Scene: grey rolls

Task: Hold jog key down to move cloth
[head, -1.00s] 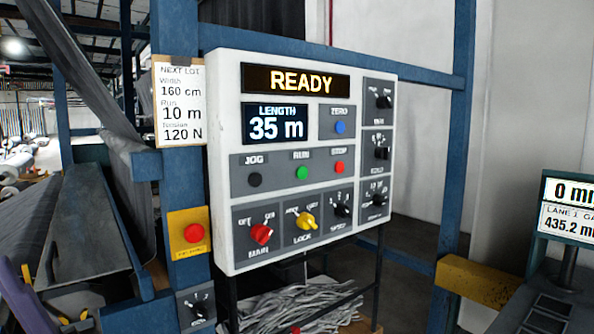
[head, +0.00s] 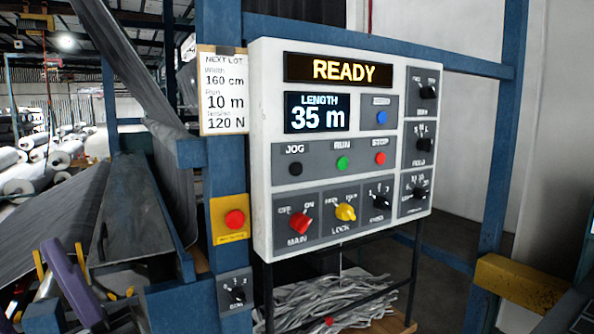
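The black jog key (head: 296,169) sits under the JOG label on the white control panel (head: 262,140), left of the green RUN and red STOP buttons. Nothing touches it. The status display (head: 338,69) reads READY and the length display (head: 317,113) reads 35 m. Dark grey cloth (head: 60,212) slopes through the machine at the left, and a strip of it runs up to the top. My gripper is not in view.
A red button (head: 235,219) on a yellow plate sits left of the panel. A lot card (head: 222,92) reads 160 cm, 10 m, 120 N. Blue posts (head: 498,150) frame the panel. A yellow bar (head: 520,285) juts out lower right. Grey strips (head: 325,300) lie below.

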